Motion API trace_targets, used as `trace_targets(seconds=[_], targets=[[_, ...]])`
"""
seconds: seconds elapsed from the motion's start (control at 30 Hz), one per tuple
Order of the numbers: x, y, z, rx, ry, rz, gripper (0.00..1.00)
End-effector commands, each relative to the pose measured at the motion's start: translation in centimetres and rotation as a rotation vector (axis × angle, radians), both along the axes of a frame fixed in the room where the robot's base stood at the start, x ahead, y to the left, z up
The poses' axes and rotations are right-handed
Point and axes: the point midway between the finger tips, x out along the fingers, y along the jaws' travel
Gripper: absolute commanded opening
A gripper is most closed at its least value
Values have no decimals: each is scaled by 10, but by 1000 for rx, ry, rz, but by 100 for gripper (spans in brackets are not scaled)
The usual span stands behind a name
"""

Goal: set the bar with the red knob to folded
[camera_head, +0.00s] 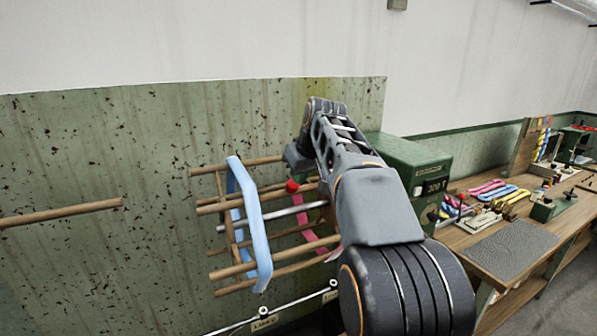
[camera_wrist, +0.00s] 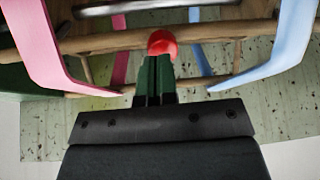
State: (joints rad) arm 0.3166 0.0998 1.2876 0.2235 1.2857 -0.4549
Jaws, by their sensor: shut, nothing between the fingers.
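The red knob (camera_head: 292,186) shows in the head view among the wooden rods of the reel, just left of my arm. In the wrist view the red knob (camera_wrist: 163,43) is right at the tips of my gripper (camera_wrist: 156,62), in front of a wooden rod. My gripper's dark green fingers are together and hold nothing. I cannot tell whether they touch the knob. The bar that carries the knob cannot be made out clearly.
A blue skein (camera_head: 250,215) and a pink skein (camera_head: 306,232) hang on the reel's wooden rods (camera_head: 225,272), with a metal rod (camera_head: 235,225) between. A green machine (camera_head: 415,160) stands behind my arm. A workbench (camera_head: 480,245) is at right. A lone wooden rod (camera_head: 62,213) sticks out at left.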

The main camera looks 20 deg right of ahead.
Motion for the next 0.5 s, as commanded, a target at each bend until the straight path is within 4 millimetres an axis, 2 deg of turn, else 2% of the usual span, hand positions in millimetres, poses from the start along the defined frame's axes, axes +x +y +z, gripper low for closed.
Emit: trace_targets(seconds=[0.03,0.07,0.5], targets=[[-4,1,17,0,-4,1,0],[-7,1,23,0,-5,2,0],[-45,-2,87,-1,-7,8,0]])
